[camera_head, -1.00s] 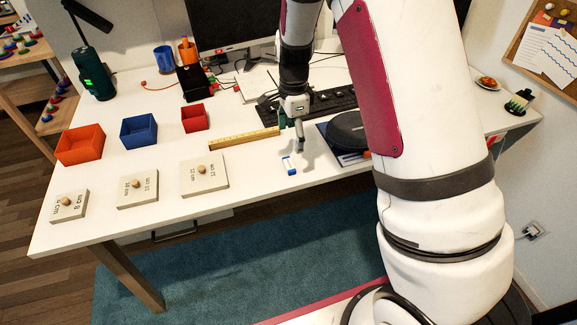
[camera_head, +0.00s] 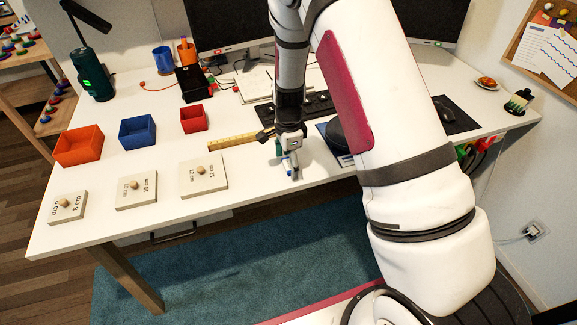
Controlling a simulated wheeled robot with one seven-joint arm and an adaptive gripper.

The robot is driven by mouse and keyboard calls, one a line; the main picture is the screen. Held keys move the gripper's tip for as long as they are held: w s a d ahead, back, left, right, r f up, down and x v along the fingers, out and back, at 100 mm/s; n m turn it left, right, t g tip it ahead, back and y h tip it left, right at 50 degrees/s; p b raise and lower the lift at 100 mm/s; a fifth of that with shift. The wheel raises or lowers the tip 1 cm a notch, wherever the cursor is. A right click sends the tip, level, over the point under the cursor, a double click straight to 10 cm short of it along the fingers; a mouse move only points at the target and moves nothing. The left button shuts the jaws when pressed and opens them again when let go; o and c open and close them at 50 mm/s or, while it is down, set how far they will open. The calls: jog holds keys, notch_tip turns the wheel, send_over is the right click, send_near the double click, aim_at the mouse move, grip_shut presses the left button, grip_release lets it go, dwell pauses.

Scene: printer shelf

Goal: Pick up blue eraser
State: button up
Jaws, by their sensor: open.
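The small blue and white eraser (camera_head: 287,167) lies on the white desk near its front edge, right of the wooden blocks. It is mostly hidden by my gripper. My gripper (camera_head: 289,162) points down over the eraser, with its fingers low by the desk top. The jaws are open. I cannot tell whether the fingers touch the eraser.
A yellow ruler (camera_head: 232,141) lies just left of my gripper. Three knobbed wooden blocks, one of them the nearest (camera_head: 203,176), and an orange bin (camera_head: 79,146), a blue bin (camera_head: 138,131) and a red bin (camera_head: 193,119) stand left. A keyboard (camera_head: 318,104) is behind.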

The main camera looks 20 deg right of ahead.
jog(key=c, duration=1.1)
